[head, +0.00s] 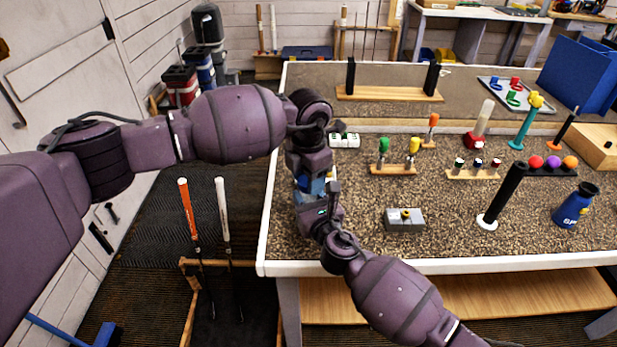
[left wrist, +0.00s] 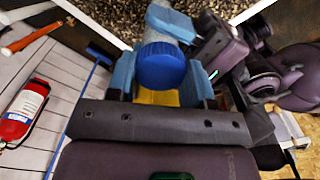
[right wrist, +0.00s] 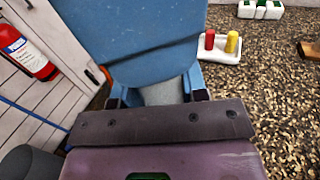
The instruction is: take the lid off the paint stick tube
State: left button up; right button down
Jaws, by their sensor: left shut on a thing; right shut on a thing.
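The paint stick tube (left wrist: 171,28) is a pale grey cylinder with a round blue lid (left wrist: 162,66), its end facing the left wrist camera. The lid lies between the blue fingers of my left gripper (left wrist: 158,84), which is shut on it. My right gripper (right wrist: 157,92) is shut on the grey tube body, a short part of which shows in the right wrist view (right wrist: 164,91). A large blue finger surface hides much of the tube there. In the head view my left gripper (head: 310,186) and right gripper (head: 318,208) meet above the table's left side and hide most of the tube.
The speckled table (head: 355,240) holds a grey box (head: 405,219), a black grip on a white base (head: 503,195) and a blue bottle (head: 573,207). A white holder with red and yellow pegs (right wrist: 221,48) stands close by. Two clubs (head: 222,210) stand left of the table.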

pick_arm(q)
jog(key=n, duration=1.2)
jog(key=shift+n, duration=0.4)
jog(key=n, duration=1.1)
jog(key=shift+r+n, duration=0.1)
jog(key=shift+n, duration=0.3)
jog(key=shift+r, duration=0.55)
jog(key=shift+r, duration=0.35)
jog(key=shift+r, duration=0.25)
